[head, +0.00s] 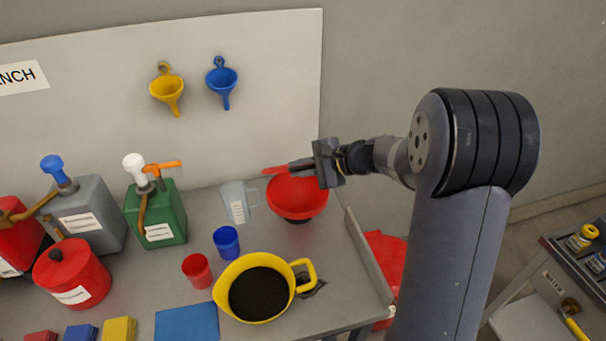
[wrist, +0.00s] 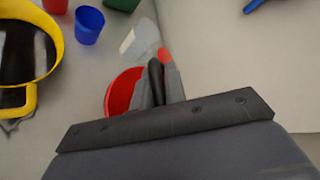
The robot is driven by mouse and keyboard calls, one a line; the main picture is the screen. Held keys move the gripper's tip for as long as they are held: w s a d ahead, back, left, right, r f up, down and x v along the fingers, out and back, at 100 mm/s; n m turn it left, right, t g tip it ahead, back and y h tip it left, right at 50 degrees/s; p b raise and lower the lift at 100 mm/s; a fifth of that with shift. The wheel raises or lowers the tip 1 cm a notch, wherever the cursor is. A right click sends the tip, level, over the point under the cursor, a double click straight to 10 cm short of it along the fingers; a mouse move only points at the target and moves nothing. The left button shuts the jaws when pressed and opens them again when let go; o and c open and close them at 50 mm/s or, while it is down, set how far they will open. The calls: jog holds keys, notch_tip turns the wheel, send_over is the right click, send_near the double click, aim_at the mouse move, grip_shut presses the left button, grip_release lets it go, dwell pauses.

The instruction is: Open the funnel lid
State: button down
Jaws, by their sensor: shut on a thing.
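The red funnel (head: 298,213) stands at the right end of the bench, its wide bowl facing up. In the wrist view the red bowl (wrist: 119,95) is partly hidden behind my fingers. My gripper (head: 300,166) is at the far rim of the funnel, with its fingers pointing left. It is shut on a thin red piece (head: 272,170), which looks like the funnel lid seen edge-on. The red piece also shows at the fingertips in the wrist view (wrist: 163,55). Most of it is hidden by the fingers.
A clear measuring jug (head: 238,205) stands just left of the funnel. A yellow jug (head: 230,290) with dark contents, a blue cup (head: 227,243) and a red cup (head: 197,271) are nearer. A green pump can (head: 157,215) stands farther left. The wall is behind.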

jog(key=w+a+r+p, duration=0.2)
jog(key=w+r+p, duration=0.2)
jog(key=w+r, duration=0.4)
jog(key=shift+w+a, duration=0.15)
jog(key=shift+w, duration=1.6)
jog(key=shift+f, duration=0.1)
jog(key=c, duration=1.5)
grip_release()
jog(key=shift+f, duration=0.1)
jog(key=b+v, duration=0.2)
jog(key=v, duration=0.9)
jog(key=shift+w+r+b, duration=0.1)
jog(key=shift+r+b, duration=0.15)
jog(key=shift+b, duration=0.15)
